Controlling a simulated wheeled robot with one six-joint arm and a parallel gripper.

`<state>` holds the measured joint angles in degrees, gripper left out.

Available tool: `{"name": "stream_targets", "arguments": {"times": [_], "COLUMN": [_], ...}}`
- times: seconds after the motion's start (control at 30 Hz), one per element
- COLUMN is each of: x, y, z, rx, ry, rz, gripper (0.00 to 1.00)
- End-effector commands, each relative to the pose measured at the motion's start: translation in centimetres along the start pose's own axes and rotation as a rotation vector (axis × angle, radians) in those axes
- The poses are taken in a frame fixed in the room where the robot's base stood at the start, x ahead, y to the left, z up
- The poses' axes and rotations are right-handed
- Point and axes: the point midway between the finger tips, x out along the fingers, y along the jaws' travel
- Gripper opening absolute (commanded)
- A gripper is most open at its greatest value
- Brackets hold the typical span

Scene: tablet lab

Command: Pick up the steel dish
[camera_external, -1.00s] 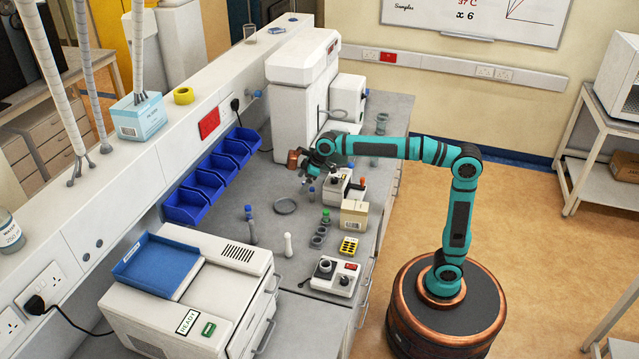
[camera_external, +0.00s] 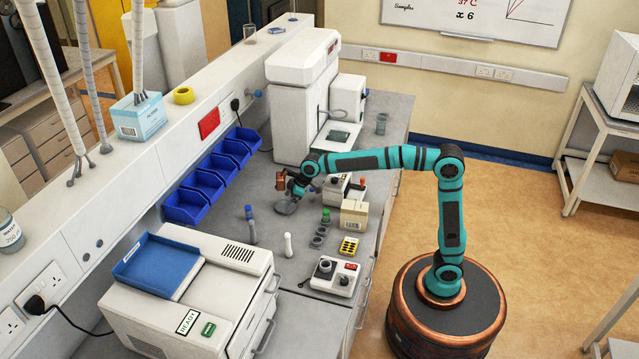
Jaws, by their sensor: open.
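The steel dish (camera_external: 285,208) is a small round grey dish lying on the grey bench top, to the right of the blue bins. My gripper (camera_external: 288,199) is low, right over the dish, and partly covers it. Its jaws are open. The fingertips are too small to tell whether they touch the dish's rim.
A blue-capped tube (camera_external: 250,222) and a white bottle (camera_external: 288,246) stand in front of the dish. Blue bins (camera_external: 186,205) line the wall side. Bench between is clear.

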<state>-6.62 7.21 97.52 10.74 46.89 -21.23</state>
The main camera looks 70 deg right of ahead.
Motion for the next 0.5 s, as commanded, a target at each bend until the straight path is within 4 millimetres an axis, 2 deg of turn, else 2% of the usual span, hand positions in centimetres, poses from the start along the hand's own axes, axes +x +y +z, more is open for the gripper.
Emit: {"name": "stream_targets", "arguments": {"times": [0.03,0.13,0.37,0.5], "x": [0.8,1.7,1.9,1.9], "y": [0.0,0.0,0.0,0.0], "z": [0.0,0.0,0.0,0.0], "rx": [0.0,0.0,-0.001,-0.001], "ry": [-0.001,0.0,0.002,0.002], "rz": [0.0,0.0,0.0,0.0], "gripper": [1.0,1.0,1.0,0.74]}}
